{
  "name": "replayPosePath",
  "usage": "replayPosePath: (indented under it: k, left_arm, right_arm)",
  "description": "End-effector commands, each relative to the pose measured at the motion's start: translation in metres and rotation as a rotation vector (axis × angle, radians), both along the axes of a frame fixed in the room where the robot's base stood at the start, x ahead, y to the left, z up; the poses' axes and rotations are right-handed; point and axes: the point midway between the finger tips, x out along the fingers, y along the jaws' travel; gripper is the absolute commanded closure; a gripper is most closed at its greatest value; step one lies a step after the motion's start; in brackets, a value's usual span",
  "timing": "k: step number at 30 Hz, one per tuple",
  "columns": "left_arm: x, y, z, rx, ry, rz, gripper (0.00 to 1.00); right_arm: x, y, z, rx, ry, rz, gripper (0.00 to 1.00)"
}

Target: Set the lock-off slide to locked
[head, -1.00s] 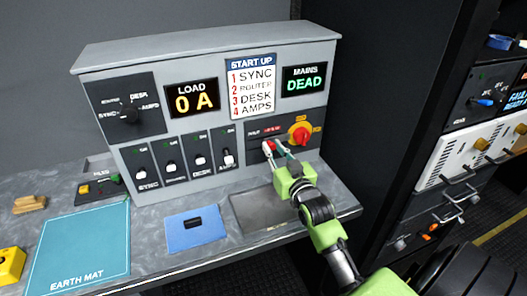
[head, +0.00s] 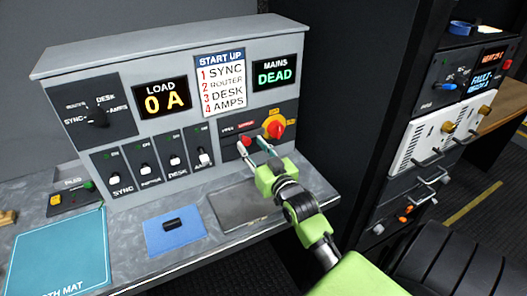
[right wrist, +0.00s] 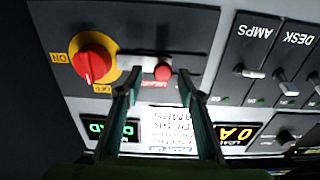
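The lock-off slide shows as a small red knob (head: 245,140) on the dark panel at the console's lower right. A small red label sits beside it; its words are too blurred to read, so I cannot tell the slide's position. My right gripper (head: 252,147) is in front of it, fingers apart. In the right wrist view, upside down, the red knob (right wrist: 163,72) lies between the two open fingertips (right wrist: 160,82), with visible gaps on both sides. The red rotary switch (head: 277,129) on a yellow plate is just right of the slide. My left gripper is out of view.
The console's LOAD display (head: 161,97) reads 0 A and the MAINS display (head: 276,73) reads DEAD. Several toggle switches stand left of the slide. A blue pad (head: 190,236) and the earth mat (head: 60,255) lie on the counter. A dark rack stands at right.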

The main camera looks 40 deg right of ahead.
Motion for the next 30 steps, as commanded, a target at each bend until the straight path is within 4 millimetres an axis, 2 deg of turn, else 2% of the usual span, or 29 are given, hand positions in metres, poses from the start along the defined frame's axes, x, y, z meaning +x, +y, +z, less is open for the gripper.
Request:
replayPosePath:
  k: [9, 15, 21, 30]
  left_arm:
    - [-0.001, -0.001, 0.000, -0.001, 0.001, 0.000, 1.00]
    - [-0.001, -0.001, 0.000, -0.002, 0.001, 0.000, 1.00]
    - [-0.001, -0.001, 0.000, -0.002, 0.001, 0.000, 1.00]
    - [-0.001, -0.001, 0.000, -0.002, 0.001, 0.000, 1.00]
  right_arm:
    - [-0.061, 0.013, -0.002, -0.001, 0.004, -0.002, 0.65]
    - [-0.088, 0.019, -0.001, 0.001, 0.003, -0.002, 0.65]
    - [-0.099, 0.022, 0.000, 0.000, 0.000, -0.002, 0.65]
    - [-0.100, 0.022, 0.000, 0.000, 0.000, -0.002, 0.65]
